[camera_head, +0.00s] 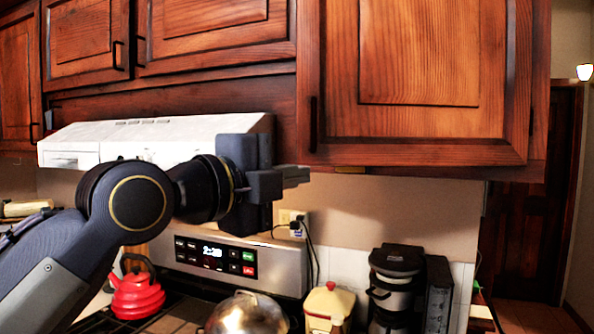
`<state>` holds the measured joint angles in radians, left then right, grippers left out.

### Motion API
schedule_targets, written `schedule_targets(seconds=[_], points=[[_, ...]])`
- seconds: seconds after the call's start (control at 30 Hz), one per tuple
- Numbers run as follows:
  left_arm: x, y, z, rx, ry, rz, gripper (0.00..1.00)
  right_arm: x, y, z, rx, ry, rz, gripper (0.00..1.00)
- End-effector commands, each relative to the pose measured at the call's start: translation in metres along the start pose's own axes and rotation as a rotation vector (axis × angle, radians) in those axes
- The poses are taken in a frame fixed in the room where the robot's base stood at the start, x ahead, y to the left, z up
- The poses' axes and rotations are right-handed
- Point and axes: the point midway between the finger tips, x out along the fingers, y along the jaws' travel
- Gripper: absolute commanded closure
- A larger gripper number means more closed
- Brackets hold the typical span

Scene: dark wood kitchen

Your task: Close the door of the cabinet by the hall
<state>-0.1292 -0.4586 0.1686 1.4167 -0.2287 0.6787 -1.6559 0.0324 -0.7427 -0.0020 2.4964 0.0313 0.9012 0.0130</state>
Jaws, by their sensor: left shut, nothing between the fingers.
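The wooden cabinet door (420,60) nearest the hall fills the upper right, with a dark vertical handle (313,125) at its left edge. The door lies close to its cabinet (540,90); I cannot tell whether a small gap remains along the handle side. My left gripper (298,175) is shut and empty. It points right, with its fingertips just below the door's lower left corner in the picture. I cannot tell whether they touch the door. My right gripper is not in view.
A white range hood (160,138) is behind my left arm. Below are a stove with a red kettle (137,295), a metal pot lid (247,314), a cream canister (329,307) and a coffee maker (396,285). A dark hall door (525,215) stands at far right.

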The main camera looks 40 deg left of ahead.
Motion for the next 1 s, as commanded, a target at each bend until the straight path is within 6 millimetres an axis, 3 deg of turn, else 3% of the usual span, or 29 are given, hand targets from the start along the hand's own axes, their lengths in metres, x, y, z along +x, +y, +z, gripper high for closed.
schedule_targets(seconds=[0.4, 0.63, 1.0], points=[[0.087, -0.002, 0.002, -0.001, 0.0, 0.006, 1.0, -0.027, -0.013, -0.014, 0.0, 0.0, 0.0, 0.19], [0.105, -0.001, 0.024, -0.001, 0.001, 0.002, 1.0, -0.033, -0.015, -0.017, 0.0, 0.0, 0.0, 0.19], [0.109, 0.0, 0.029, 0.001, 0.0, 0.001, 1.0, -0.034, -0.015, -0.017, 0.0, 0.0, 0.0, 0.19]])
